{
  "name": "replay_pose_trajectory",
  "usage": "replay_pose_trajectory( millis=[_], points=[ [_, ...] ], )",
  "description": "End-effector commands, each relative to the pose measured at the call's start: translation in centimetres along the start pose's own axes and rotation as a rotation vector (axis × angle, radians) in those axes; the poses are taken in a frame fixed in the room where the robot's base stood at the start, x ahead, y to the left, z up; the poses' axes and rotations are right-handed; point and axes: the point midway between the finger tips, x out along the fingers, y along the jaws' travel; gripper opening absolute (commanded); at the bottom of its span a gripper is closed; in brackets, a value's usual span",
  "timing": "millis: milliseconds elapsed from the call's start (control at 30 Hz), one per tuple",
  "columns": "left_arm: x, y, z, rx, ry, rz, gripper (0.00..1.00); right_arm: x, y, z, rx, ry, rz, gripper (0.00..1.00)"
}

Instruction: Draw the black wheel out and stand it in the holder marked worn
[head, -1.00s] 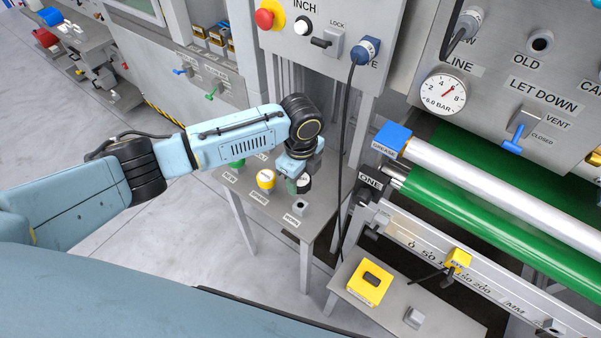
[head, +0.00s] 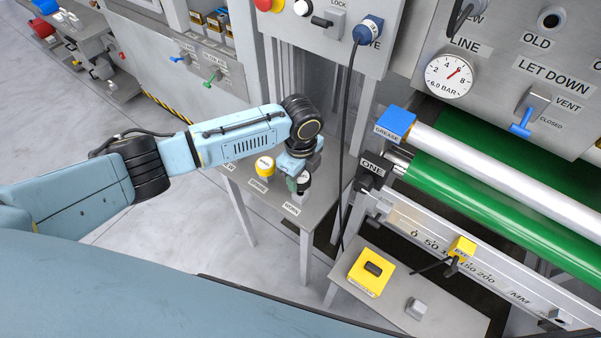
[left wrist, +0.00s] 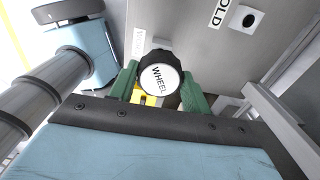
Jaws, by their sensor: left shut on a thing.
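The black wheel (left wrist: 157,78), with a white round face lettered WHEEL, is between the green fingers of my left gripper (left wrist: 160,92) in the left wrist view. In the head view the gripper (head: 297,182) is shut on the wheel (head: 305,181) over the front right part of the small grey stand. The WORN label (head: 292,208) lies just in front of it. The wheel and gripper largely cover the worn holder (head: 296,198), so I cannot tell whether the wheel touches it. My right gripper is out of view.
A dark cable (head: 346,150) hangs close to the right. The green roller (head: 480,185) and a low bench with a yellow block (head: 371,272) are further right.

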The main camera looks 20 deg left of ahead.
Motion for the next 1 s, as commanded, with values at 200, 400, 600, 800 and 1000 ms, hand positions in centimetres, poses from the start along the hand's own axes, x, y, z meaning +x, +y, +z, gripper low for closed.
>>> replay_pose_trajectory(
  millis=[200,400,600,800,1000],
  points=[
    [-0.08,-0.01,-0.01,0.0,0.0,0.0,0.2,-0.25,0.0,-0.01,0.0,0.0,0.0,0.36],
    [-0.11,-0.01,0.0,-0.001,0.0,0.0,0.2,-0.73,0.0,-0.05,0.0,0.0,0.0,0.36],
    [-0.01,-0.01,-0.01,0.0,0.0,0.0,0.2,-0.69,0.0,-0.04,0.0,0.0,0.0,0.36],
    [-0.01,-0.01,0.0,0.0,0.0,0.0,0.2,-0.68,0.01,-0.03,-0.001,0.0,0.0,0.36],
    [-0.06,0.0,-0.01,0.0,0.0,0.0,0.2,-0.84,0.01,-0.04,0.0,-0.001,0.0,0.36]
  ],
)
